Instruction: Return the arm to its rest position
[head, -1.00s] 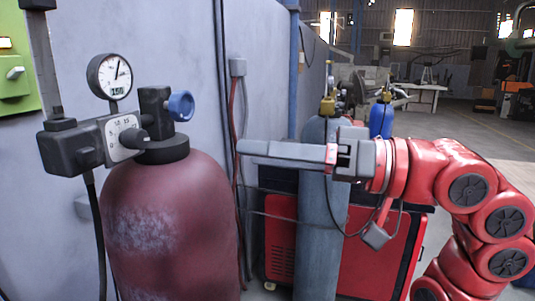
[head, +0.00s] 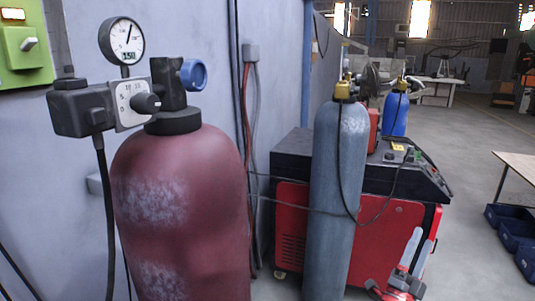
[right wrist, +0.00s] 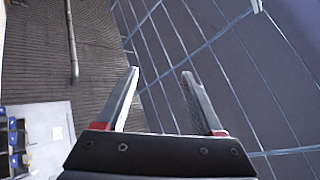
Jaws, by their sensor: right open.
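My right gripper (head: 418,242) is at the lower right of the head view, in front of the red machine, with its fingers pointing up. The right wrist view shows its two fingers (right wrist: 160,75) apart with nothing between them. The rest of my right arm is mostly below the frame. A dark red gas cylinder (head: 180,215) stands at the left with a regulator (head: 85,108), a round gauge (head: 122,40) and a blue valve knob (head: 193,75). My right gripper is well to the right of it and apart from it. My left gripper is not in view.
A grey cylinder (head: 337,190) stands before a red and black machine (head: 392,230), with a blue cylinder (head: 395,115) behind. A table (head: 520,165) and blue bins (head: 515,235) are at the right. A green box (head: 25,45) is on the wall. Open floor (head: 470,130) lies at right.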

